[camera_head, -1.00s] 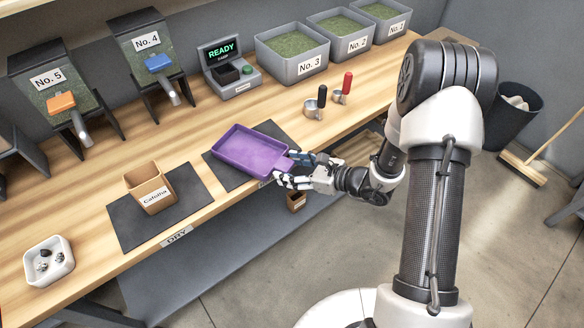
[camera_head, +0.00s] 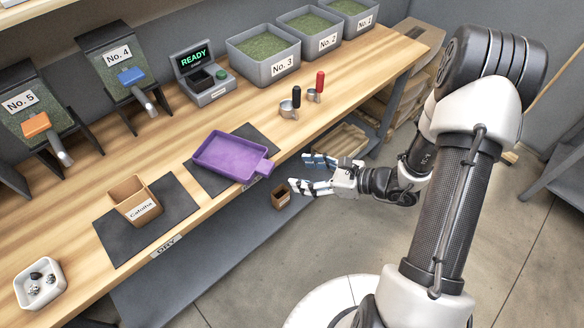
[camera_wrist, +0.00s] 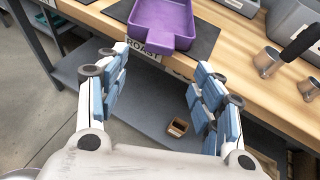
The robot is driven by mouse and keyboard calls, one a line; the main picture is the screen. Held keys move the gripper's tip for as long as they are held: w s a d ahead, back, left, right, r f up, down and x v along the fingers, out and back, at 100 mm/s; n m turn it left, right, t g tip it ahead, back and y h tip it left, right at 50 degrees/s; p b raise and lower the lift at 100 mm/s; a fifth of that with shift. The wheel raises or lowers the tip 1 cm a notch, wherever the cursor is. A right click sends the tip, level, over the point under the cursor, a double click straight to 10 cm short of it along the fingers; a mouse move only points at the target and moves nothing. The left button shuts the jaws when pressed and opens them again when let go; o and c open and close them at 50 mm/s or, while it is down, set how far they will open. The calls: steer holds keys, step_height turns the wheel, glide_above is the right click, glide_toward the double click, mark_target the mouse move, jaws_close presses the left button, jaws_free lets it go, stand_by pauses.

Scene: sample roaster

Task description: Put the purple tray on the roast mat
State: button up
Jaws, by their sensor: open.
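The purple tray (camera_head: 232,155) lies flat on a dark mat (camera_head: 262,130) at the front of the bench, with its handle toward the front edge. The wrist view shows the tray (camera_wrist: 165,20) ahead, and a label reading ROAST (camera_wrist: 142,48) on the bench edge below this mat. My gripper (camera_head: 308,172) is open and empty, off the bench's front edge and apart from the tray handle. In the wrist view, nothing is between the fingers (camera_wrist: 160,88) except the view of the lower shelf beyond.
A cardboard box labelled Catolha (camera_head: 140,205) stands on another dark mat (camera_head: 120,240) marked DRY. A white dish (camera_head: 40,285) stands at left. Two scoops (camera_head: 290,105) stand right of the tray. A small brown box (camera_head: 281,196) is below the bench.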

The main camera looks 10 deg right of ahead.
steer(key=s+a+r+n+g+h, duration=0.1)
steer(key=s+a+r+n+g, duration=0.25)
steer(key=s+r+n, duration=0.3)
steer(key=s+a+r+n+g+h, duration=0.1)
steer(key=s+a+r+n+g, duration=0.25)
steer(key=s+r+n, duration=0.35)
steer(key=s+d+r+n+t+h, duration=0.4)
steer(key=s+d+r+n+h, duration=0.3)
steer(key=d+r+n+h, duration=0.2)
steer(key=shift+s+d+r+n, duration=0.25)
steer(key=shift+r+n, duration=0.35)
steer(key=shift+n, duration=0.55)
